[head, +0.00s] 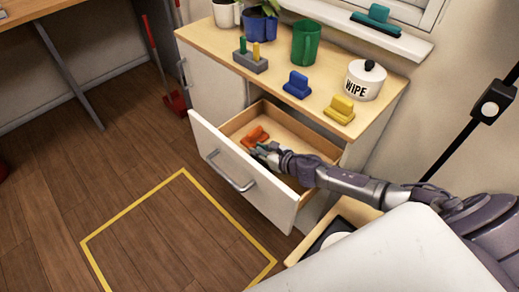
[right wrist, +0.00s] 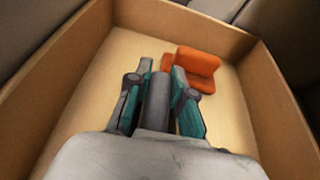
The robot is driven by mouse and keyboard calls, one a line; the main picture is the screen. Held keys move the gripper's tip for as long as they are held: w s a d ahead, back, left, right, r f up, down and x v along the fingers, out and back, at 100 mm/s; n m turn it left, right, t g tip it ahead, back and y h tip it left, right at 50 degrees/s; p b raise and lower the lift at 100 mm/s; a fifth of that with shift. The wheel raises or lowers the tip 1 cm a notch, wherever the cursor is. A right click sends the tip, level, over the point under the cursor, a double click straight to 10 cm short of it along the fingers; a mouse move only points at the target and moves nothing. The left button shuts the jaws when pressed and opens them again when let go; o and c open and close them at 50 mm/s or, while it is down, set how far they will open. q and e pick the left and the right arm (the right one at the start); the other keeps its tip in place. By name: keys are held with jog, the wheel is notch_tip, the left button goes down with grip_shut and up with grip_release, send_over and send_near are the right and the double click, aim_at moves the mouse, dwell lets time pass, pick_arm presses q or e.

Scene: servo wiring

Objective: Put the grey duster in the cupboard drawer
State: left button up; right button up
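The cupboard drawer (head: 225,160) is pulled open, and an orange duster (head: 256,136) lies inside; it also shows in the right wrist view (right wrist: 192,72). My right gripper (head: 262,150) is down inside the drawer, just beside the orange duster. In the right wrist view its fingers (right wrist: 162,72) close on the sides of a grey piece (right wrist: 158,100), which looks like the grey duster; most of it is hidden by the gripper. Whether it touches the drawer floor (right wrist: 228,120) I cannot tell. My left gripper is not in view.
A teal duster (head: 378,14) is on the sill. Yellow tape (head: 135,207) marks bare floor.

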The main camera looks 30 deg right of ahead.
jog(key=o, duration=0.4)
jog(key=shift+r, duration=0.3)
jog(key=shift+r+p, duration=0.45)
jog(key=shift+p, duration=0.2)
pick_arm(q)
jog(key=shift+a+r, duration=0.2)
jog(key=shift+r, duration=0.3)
pick_arm(e)
jog(key=v, duration=1.2)
jog(key=shift+a, duration=0.1)
